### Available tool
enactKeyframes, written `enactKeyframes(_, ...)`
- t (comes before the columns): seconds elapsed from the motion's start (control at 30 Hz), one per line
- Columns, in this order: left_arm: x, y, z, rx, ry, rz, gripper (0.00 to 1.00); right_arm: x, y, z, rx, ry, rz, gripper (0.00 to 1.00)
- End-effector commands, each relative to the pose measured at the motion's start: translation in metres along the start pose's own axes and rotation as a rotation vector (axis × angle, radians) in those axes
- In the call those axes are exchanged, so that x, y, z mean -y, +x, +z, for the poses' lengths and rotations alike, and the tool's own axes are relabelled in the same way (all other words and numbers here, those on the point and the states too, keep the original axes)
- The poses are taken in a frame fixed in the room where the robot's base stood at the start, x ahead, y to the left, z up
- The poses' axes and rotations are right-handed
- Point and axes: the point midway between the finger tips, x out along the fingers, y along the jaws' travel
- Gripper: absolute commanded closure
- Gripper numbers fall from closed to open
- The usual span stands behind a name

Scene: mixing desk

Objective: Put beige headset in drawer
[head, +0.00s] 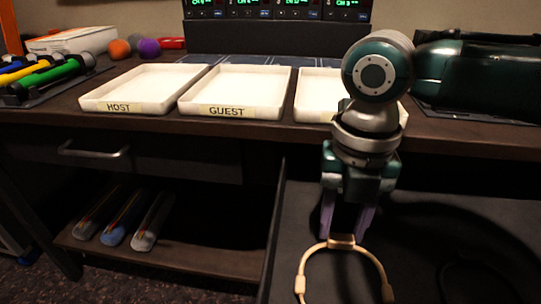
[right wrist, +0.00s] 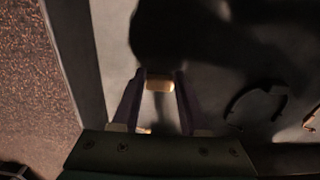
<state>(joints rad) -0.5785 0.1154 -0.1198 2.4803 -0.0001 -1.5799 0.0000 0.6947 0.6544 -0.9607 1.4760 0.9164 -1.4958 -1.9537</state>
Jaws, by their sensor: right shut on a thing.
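The beige headset (head: 299,285) hangs from my right gripper (head: 345,232), its band between the two purple fingers and its ear ends pointing down. In the right wrist view, the fingers (right wrist: 161,76) are closed on the beige band (right wrist: 160,85). The open drawer (head: 277,238) lies under the gripper, and the headset is over its dark floor. I cannot tell whether the headset touches that floor. My left gripper is not in view.
A dark headset (right wrist: 235,100) lies in the drawer. White trays marked HOST (head: 112,107) and GUEST (head: 228,112) stand on the desk, with a third (head: 312,101) partly behind my arm. A closed drawer handle (head: 92,152) is at left.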

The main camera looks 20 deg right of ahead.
Motion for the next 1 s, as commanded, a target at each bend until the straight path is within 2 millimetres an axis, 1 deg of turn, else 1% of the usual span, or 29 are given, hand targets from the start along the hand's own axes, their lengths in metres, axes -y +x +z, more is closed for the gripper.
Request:
enactKeyframes(0.43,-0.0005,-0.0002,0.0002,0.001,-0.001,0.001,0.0,-0.0001,0.0,-0.0002,-0.001,0.0,0.0,1.0)
enactKeyframes(0.8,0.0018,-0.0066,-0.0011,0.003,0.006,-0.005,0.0,0.0001,-0.0007,-0.0005,-0.001,0.0,-0.001,1.0)
enactKeyframes(1.0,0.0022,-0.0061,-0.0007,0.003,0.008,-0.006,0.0,0.0,0.0002,-0.0003,-0.001,0.0,0.0,1.0)
